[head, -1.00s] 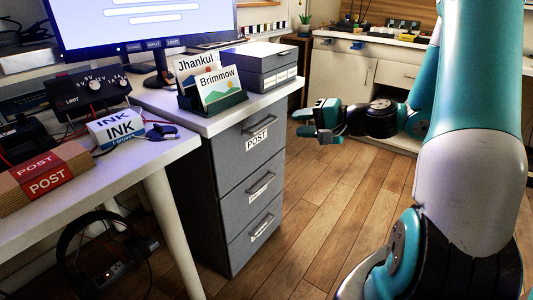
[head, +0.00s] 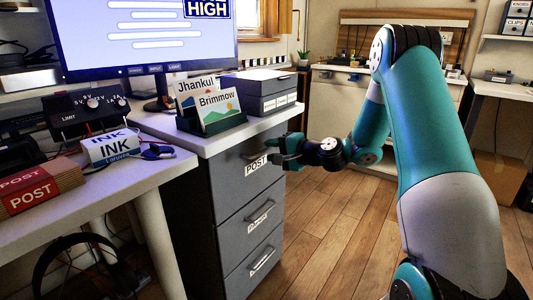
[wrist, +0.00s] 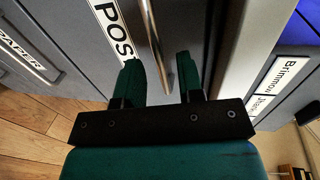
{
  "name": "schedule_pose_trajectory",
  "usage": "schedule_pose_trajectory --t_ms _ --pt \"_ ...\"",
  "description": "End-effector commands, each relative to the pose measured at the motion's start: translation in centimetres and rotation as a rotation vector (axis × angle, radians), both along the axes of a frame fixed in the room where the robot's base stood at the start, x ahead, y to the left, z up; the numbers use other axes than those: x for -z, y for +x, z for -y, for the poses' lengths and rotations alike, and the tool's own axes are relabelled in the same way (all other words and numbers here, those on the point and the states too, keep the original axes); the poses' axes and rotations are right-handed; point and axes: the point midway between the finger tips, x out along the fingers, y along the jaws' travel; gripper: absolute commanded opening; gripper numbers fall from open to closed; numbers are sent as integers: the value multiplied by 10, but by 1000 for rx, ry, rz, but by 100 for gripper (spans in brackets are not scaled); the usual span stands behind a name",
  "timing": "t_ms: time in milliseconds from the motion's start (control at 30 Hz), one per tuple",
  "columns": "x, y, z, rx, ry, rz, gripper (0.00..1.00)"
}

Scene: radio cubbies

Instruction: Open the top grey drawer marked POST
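The grey drawer unit stands under the right end of the desk, and its top drawer (head: 228,172) carries a white POST label (head: 256,163). The top drawer looks shut. My gripper (head: 280,150) is right in front of that drawer, beside the label. In the wrist view my gripper (wrist: 159,68) is open, with its two dark green fingers apart. The metal handle (wrist: 155,40) runs into the gap between the fingers, with space on both sides. The POST label (wrist: 112,32) lies left of the handle there. In the head view my fingers partly hide the handle.
Two lower grey drawers (head: 248,222) with handles are below. A card holder (head: 212,118) and a grey box (head: 260,90) stand on the white desktop above. A POST carton (head: 32,190) lies at the left. The wooden floor (head: 330,225) right of the unit is clear.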

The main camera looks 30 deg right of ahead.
Motion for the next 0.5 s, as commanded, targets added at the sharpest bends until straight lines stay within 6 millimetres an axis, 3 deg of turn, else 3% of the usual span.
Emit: schedule_pose_trajectory --t_ms 200,500 --pt "5 22 -8 0 -2 0 35" --pt "6 25 -9 0 0 -1 35"
